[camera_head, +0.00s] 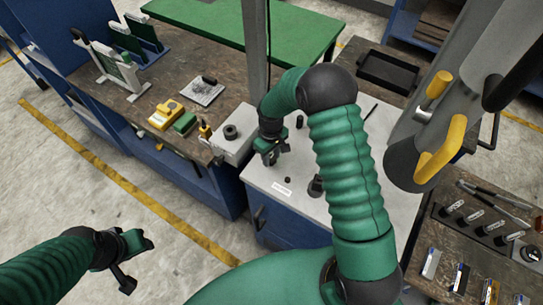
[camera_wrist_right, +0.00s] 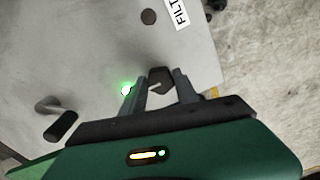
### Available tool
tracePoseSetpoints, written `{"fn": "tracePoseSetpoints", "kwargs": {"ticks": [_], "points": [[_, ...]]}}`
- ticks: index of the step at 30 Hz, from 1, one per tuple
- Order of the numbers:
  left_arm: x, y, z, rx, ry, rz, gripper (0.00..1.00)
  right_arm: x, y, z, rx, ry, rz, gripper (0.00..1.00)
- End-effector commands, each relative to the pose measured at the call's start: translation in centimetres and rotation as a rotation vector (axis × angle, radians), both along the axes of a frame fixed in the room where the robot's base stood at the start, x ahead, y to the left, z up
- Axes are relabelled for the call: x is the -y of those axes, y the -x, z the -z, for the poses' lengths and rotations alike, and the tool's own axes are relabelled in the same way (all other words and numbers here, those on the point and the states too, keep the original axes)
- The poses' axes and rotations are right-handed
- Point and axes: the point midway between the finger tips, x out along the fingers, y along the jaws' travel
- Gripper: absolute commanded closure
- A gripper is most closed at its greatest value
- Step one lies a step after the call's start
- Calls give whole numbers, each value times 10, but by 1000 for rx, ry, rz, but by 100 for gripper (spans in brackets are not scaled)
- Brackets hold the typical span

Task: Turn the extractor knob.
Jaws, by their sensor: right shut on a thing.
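The extractor knob (camera_wrist_right: 158,76) is a dark faceted knob on the light grey cabinet top (camera_head: 350,215). It sits between the fingertips of my right gripper (camera_wrist_right: 157,87) in the right wrist view. My right gripper (camera_head: 270,155) is shut on it and points down at the cabinet top in the head view, where the gripper hides the knob. How far the knob is turned I cannot tell. A green light (camera_wrist_right: 126,91) glows beside one finger in the right wrist view. My left gripper (camera_head: 137,262) is open and empty at the lower left, over the floor.
A white label (camera_head: 282,189) and a small dark knob (camera_head: 287,180) are close to my right gripper. A grey box (camera_head: 233,135) stands to the left. A dark handle (camera_wrist_right: 62,124) rises from the cabinet top.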

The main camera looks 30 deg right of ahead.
Motion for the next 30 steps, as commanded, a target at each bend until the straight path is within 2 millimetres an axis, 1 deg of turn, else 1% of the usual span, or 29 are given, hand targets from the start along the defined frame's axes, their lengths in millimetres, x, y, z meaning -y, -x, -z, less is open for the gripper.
{"fn": "tracePoseSetpoints", "kwargs": {"ticks": [1, 2, 3, 7, 16, 20, 23, 30], "points": [[0, 0, 0, 0, 0, 0, 56, 0, -7, -3, 19, 1, -2, 100], [0, 0, 0, 0, 0, 0, 56, 0, -7, -3, 19, 1, -1, 100], [0, 0, 0, 0, 0, 0, 56, 0, -6, -3, 19, 1, -1, 58], [0, 0, 0, 0, 0, 0, 56, 0, -5, -2, 14, 0, -1, 41], [0, 0, 0, 0, 0, 0, 56, 0, -1, -3, 9, 0, 0, 41], [0, 0, 5, 0, 0, 0, 56, 0, -2, -15, 12, 1, 0, 41], [0, 0, 12, 0, 0, 0, 56, 0, -3, -37, 14, 1, 1, 41], [0, 0, 27, 0, 0, 0, 56, 0, -5, -108, 15, 1, 1, 41]]}}
